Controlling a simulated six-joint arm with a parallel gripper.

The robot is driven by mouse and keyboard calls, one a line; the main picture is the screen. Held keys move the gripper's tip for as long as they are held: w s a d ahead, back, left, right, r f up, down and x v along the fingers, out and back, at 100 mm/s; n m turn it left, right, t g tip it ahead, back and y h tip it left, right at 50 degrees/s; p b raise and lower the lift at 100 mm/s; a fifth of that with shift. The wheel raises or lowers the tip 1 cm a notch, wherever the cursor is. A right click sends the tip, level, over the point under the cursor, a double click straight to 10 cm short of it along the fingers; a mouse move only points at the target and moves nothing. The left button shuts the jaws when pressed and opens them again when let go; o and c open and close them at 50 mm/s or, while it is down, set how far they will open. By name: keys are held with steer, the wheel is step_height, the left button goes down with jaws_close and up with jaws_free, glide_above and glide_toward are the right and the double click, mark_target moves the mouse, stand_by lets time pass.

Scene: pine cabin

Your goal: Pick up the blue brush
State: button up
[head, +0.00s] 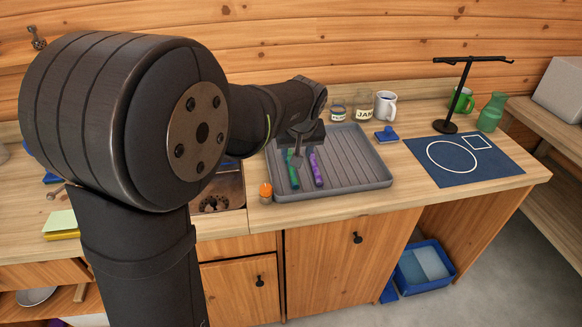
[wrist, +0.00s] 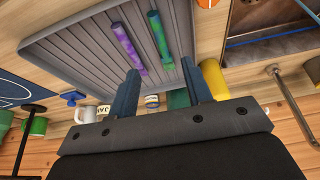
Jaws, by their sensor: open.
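A small blue piece with a raised knob (head: 387,133) lies on the counter just beyond the tray's right back side. It also shows in the wrist view (wrist: 73,97). It may be the blue brush, but it is too small to be sure. My gripper (wrist: 160,70) is open and empty over the back part of the grey ribbed tray (head: 350,182), to the left of the blue piece in the head view. In the tray, a green stick with some blue-purple (head: 293,170) and a purple stick (head: 316,168) lie side by side near the gripper.
Labelled jars (head: 364,106) and a white mug (head: 385,105) stand behind the tray. An orange-topped shaker (head: 266,192) stands at the tray's front left.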

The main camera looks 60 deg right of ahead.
glide_above(294, 177)
steer(key=s+a, duration=0.1)
steer(key=a, duration=0.1)
step_height(294, 177, down, 9)
steer(key=shift+s+f, duration=0.1)
steer(key=shift+s, duration=0.05)
steer(key=shift+x, duration=2.55)
steer(key=shift+s+d, duration=0.1)
steer(key=shift+s, duration=0.05)
steer(key=shift+c, duration=0.5)
jaws_close()
